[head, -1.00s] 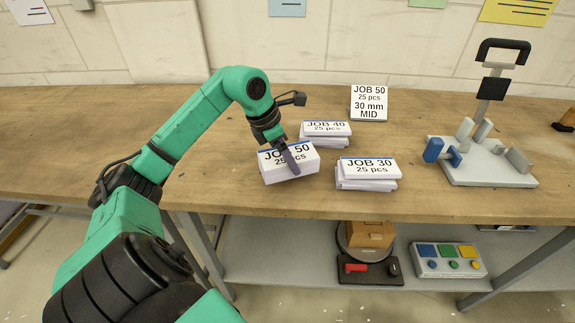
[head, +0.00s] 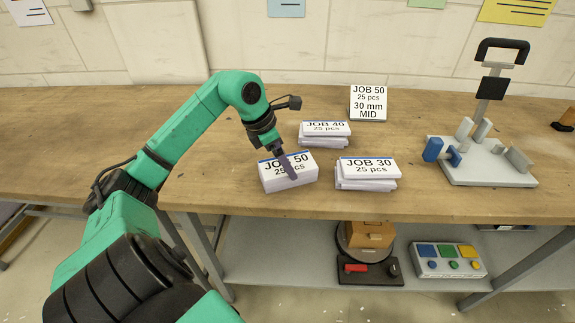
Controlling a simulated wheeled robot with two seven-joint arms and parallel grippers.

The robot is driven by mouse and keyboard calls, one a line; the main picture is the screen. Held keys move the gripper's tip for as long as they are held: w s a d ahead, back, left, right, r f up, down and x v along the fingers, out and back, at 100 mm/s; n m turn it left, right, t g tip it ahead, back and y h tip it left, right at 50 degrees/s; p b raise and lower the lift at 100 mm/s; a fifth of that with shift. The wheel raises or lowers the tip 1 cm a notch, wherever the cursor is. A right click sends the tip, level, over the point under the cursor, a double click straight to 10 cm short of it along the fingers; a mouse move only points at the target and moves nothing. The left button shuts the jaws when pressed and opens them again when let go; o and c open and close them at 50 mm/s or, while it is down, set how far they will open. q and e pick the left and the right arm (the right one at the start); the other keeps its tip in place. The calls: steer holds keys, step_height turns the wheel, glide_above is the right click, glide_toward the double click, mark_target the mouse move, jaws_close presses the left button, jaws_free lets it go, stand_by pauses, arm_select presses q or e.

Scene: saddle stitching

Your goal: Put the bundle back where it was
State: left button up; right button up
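The JOB 50 bundle (head: 272,178) is a white stack with a blue edge and a printed label, near the front of the table. My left gripper (head: 290,172) reaches down over its right part, and a finger crosses the label. I cannot tell whether the fingers clasp the bundle or whether it touches the table. The JOB 40 bundle (head: 325,129) lies behind it to the right. The JOB 30 bundle (head: 368,170) lies to its right, across a narrow gap. My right gripper is not in view.
A JOB 50 sign (head: 369,102) stands at the back. A stapler-like press (head: 490,165) with a black handle is at the right. The wooden table (head: 90,125) is clear at the left. A lower shelf (head: 300,262) holds a button box (head: 450,262) and other items.

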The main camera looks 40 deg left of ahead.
arm_select(q)
steer(key=v, duration=0.9)
steer(key=shift+r+b, duration=0.35)
steer(key=shift+b, duration=0.1)
steer(key=shift+s+a+r, duration=0.1)
steer(key=shift+s, duration=0.05)
